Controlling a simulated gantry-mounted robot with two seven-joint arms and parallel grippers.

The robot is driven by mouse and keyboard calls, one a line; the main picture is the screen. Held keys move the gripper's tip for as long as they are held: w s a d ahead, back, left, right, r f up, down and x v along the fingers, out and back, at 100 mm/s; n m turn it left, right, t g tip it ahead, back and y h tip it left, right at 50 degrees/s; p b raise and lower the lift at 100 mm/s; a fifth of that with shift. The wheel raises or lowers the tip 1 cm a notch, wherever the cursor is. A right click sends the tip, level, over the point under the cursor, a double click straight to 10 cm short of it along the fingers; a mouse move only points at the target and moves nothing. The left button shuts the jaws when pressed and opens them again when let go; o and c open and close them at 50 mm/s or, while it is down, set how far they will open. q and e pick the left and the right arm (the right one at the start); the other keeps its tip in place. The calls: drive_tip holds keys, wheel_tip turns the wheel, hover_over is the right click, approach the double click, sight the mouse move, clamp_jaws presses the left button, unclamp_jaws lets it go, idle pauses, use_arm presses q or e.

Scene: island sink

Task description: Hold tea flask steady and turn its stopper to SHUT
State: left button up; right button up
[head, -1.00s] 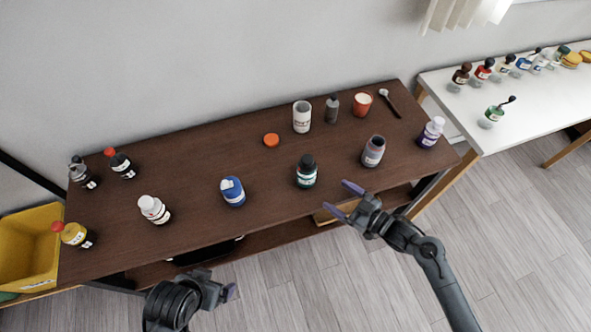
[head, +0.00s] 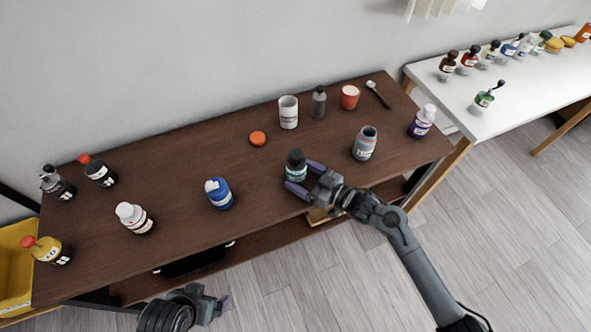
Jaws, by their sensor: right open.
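A dark green flask (head: 296,171) with a black stopper and a pale label stands upright near the front edge of the brown table; I take it for the tea flask, but its label is too small to read. My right gripper (head: 306,178) is open at the flask's lower right side. One finger is in front of its base and the other at its right. I cannot tell whether they touch it. My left gripper (head: 219,304) is low, in front of the table and away from the flask; its jaws are too unclear to judge.
On the brown table (head: 250,185), a blue bottle (head: 218,195) stands left of the flask and a grey jar (head: 365,145) right of it. An orange lid (head: 258,138), a white cup (head: 288,113) and a red cup (head: 349,97) are behind. A white table (head: 450,98) stands at right.

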drive_tip(key=shift+w+a+f, duration=0.1)
drive_tip(key=shift+w+a, duration=0.2)
drive_tip(key=shift+a, duration=0.2)
drive_tip(key=shift+c, duration=0.5)
drive_tip(key=c, duration=1)
drive_tip(key=shift+o, duration=0.2)
